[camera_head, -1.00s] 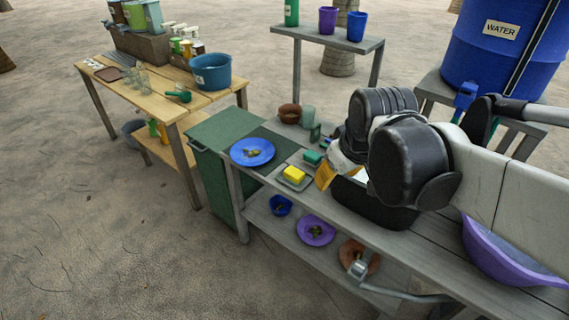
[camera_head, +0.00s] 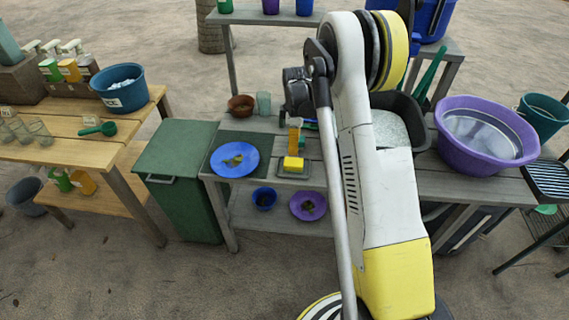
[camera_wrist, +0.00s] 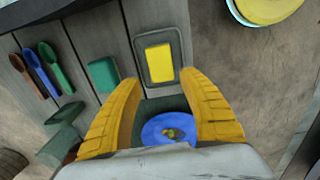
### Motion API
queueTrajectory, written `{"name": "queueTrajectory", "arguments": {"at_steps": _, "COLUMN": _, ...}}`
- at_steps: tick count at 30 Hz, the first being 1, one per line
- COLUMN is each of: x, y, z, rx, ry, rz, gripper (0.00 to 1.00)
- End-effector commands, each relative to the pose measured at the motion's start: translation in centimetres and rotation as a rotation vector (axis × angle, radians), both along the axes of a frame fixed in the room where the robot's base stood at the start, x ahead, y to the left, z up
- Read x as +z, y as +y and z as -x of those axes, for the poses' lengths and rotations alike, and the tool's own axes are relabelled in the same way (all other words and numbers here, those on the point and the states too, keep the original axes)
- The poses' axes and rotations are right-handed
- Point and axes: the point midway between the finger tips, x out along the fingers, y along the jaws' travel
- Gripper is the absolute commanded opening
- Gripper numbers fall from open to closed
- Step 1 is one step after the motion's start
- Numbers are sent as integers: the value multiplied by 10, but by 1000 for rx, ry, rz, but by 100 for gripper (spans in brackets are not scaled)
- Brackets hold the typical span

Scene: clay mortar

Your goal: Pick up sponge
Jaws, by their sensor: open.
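A yellow sponge (camera_head: 293,164) lies on a small grey tray (camera_head: 306,170) on the grey wooden bench. The wrist view shows the sponge (camera_wrist: 159,63) flat inside the tray's raised rim, unobstructed. A teal block (camera_wrist: 102,74), perhaps another sponge, lies left of the tray. My gripper (camera_wrist: 158,82) is open and empty, its yellow fingers spread to either side just below the sponge in the picture. In the head view my gripper (camera_head: 295,142) points down just behind the sponge; its exact height above the bench is unclear.
A blue plate (camera_head: 234,159) with food scraps sits left of the tray. A brown pot (camera_head: 240,105) stands behind. A purple basin (camera_head: 486,135) stands at the bench's right.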

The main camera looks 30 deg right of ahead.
Motion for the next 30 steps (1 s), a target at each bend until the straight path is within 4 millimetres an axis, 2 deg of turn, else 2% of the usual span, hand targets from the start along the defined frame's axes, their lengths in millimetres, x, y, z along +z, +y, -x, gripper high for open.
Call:
{"name": "queueTrajectory", "arguments": {"at_steps": 9, "x": -49, "y": 0, "z": 0, "rx": 0, "ry": 0, "rz": 0, "gripper": 49}}
{"name": "queueTrajectory", "arguments": {"at_steps": 14, "x": -61, "y": 1, "z": 0, "rx": -1, "ry": -1, "rz": 1, "gripper": 49}}
{"name": "queueTrajectory", "arguments": {"at_steps": 21, "x": -99, "y": 3, "z": 0, "rx": -1, "ry": -1, "rz": 1, "gripper": 49}}
{"name": "queueTrajectory", "arguments": {"at_steps": 24, "x": -106, "y": 3, "z": 0, "rx": -1, "ry": -1, "rz": 0, "gripper": 49}}
{"name": "queueTrajectory", "arguments": {"at_steps": 30, "x": -104, "y": 3, "z": 0, "rx": -1, "ry": -1, "rz": 0, "gripper": 47}}
